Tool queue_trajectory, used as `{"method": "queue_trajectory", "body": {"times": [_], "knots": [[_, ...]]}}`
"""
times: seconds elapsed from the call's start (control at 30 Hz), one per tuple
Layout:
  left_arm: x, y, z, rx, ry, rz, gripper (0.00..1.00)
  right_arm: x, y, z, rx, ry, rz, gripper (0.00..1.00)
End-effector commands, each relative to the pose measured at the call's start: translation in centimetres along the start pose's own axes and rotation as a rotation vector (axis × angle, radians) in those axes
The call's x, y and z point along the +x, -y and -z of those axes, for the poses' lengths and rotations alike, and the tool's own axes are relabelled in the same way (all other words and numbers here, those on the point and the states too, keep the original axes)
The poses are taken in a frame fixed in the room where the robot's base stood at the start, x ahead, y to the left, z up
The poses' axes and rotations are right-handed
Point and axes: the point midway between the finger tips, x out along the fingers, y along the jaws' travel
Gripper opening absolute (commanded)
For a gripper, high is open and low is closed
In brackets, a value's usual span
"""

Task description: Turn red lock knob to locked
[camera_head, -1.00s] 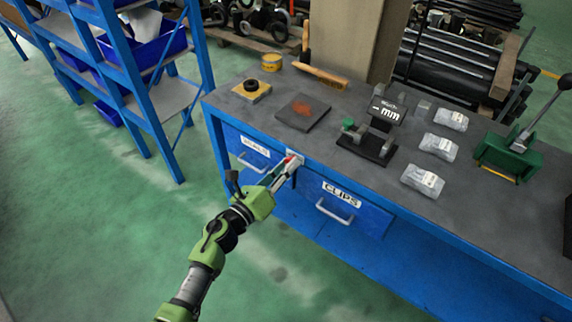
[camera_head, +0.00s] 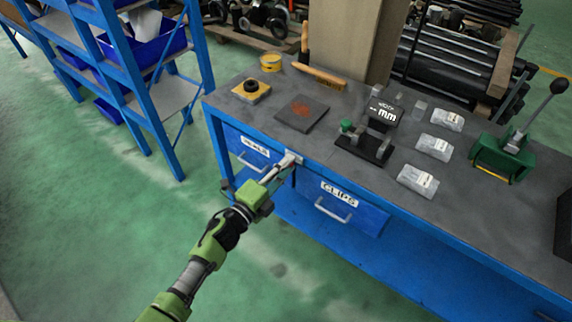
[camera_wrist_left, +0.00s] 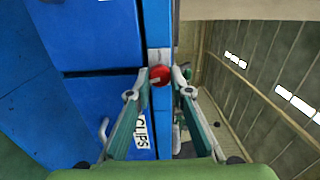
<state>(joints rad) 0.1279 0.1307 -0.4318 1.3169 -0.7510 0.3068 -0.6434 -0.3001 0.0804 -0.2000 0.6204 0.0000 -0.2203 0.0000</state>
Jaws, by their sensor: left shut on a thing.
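The red lock knob (camera_wrist_left: 160,74) sits on a pale metal plate (camera_wrist_left: 159,56) at the bench front, between the two drawers. My left gripper (camera_wrist_left: 159,82) has one finger on each side of the knob and is shut on it. A small pale mark shows on the knob's face, but I cannot tell its setting. In the head view my left gripper (camera_head: 291,160) reaches the bench edge from below left, and its fingers hide the knob. My right gripper is not in view.
The CLIPS drawer (camera_head: 340,207) and another labelled drawer (camera_head: 249,150) flank the knob, both with handles. The bench top (camera_head: 240,108) holds a gauge stand (camera_head: 367,146), several clear bags and a green lever tool (camera_head: 503,157). A blue shelf (camera_head: 157,125) stands left; the green floor in front is open.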

Motion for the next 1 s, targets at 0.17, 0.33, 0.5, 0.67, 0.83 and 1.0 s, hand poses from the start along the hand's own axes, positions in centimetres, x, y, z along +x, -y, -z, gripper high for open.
{"method": "queue_trajectory", "body": {"times": [0.17, 0.33, 0.5, 0.67, 0.83, 1.0], "knots": [[0.0, 0.2, -0.1, -0.169, 0.002, 0.0, 0.0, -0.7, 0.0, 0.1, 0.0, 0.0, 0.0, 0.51], [0.0, 0.2, -0.2, -0.33, 0.002, 0.0, 0.0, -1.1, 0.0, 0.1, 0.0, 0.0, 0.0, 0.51], [0.0, 0.2, -0.2, -0.491, 0.003, -0.001, 0.0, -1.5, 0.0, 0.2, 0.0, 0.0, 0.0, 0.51], [0.0, 0.3, -0.2, -0.642, 0.002, 0.0, 0.0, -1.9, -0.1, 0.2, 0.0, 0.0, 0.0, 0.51], [0.0, 0.3, -0.2, -0.797, 0.002, 0.0, 0.0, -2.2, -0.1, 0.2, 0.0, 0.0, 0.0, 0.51], [0.0, 0.2, -0.2, -0.932, 0.002, 0.0, 0.0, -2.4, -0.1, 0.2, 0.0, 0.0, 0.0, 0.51]]}}
